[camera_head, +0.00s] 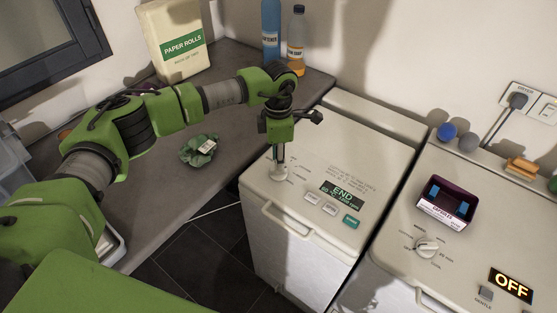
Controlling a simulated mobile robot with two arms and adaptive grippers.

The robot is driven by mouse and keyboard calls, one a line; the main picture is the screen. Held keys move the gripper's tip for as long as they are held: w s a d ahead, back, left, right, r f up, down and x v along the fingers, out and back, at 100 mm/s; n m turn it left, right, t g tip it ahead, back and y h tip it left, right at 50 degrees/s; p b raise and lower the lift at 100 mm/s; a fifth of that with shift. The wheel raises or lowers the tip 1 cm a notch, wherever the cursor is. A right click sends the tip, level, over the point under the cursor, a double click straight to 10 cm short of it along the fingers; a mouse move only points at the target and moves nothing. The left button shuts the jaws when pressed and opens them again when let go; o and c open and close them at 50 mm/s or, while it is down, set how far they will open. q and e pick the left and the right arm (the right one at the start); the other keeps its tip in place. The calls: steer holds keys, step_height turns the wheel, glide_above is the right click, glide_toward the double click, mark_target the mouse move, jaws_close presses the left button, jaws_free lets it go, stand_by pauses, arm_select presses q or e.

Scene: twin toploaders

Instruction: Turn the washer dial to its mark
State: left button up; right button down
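My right gripper is not in view.
The dryer (399,280) stands at the right, with its own dial (426,246), a display reading OFF (510,286) and an open purple box (448,203) on top.

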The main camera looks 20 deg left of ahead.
arm_select(q)
steer(key=shift+f, duration=0.55)
steer(key=shift+s+f, duration=0.1)
steer(key=shift+f, duration=0.6)
jaws_close()
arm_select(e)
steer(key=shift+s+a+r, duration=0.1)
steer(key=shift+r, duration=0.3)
